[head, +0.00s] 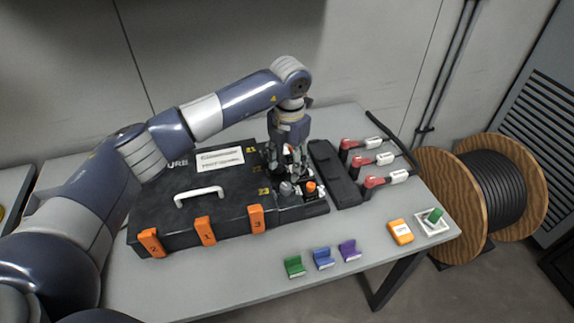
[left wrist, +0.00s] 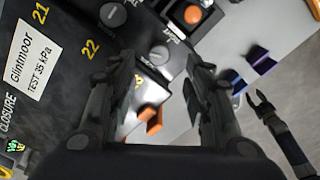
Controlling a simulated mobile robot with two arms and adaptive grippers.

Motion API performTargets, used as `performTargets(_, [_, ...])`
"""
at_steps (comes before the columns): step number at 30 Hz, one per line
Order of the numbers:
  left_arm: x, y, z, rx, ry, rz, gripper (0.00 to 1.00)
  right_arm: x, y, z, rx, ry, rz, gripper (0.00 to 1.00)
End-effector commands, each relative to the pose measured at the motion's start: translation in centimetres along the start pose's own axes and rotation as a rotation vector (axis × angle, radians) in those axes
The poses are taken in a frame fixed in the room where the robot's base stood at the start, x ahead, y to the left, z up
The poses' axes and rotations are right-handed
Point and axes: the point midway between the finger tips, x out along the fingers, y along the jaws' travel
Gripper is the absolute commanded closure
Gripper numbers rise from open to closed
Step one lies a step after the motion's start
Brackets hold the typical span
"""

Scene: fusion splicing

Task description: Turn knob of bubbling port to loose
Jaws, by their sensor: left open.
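The black closure case (head: 185,215) lies on the table, with a row of ports at its right end. A grey round knob (head: 286,188) stands near the front beside an orange round cap (head: 310,187). The left wrist view shows a grey knob (left wrist: 158,55) ahead of the fingers, another grey knob (left wrist: 112,14) farther off and the orange cap (left wrist: 192,15). The small port labels are unreadable, so I cannot tell which knob is the bubbling port's. My left gripper (head: 291,168) is open over the ports, its fingers (left wrist: 160,66) apart, empty and pointing down.
Orange latches (head: 206,230) line the case front. A black pouch (head: 335,175) lies right of the ports, with red-and-white tools (head: 375,182) beyond. Green (head: 294,266), blue (head: 323,258) and purple (head: 350,250) blocks stand near the front edge. A cable reel (head: 500,190) stands right.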

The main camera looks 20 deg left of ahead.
Motion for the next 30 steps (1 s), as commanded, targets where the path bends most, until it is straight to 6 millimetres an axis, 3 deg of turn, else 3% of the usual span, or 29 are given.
performTargets(8, [0.2, 0.5, -0.1, 0.06, -0.015, -0.021, 0.55, 0.7, 0.0, 0.1, 0.0, 0.0, 0.0, 0.59])
performTargets(14, [0.1, 2.4, -0.9, 0.361, -0.106, -0.116, 0.55, 3.0, -0.1, 0.2, 0.0, 0.0, 0.0, 0.59])
performTargets(21, [-1.2, 3.9, -2.2, 0.753, -0.283, -0.196, 0.55, 5.4, -0.2, 0.5, 0.001, 0.0, -0.001, 0.59])
performTargets(30, [-2.0, 4.0, -2.8, 0.926, -0.376, -0.21, 0.55, 5.9, -0.2, 0.5, 0.001, 0.0, -0.001, 0.59])
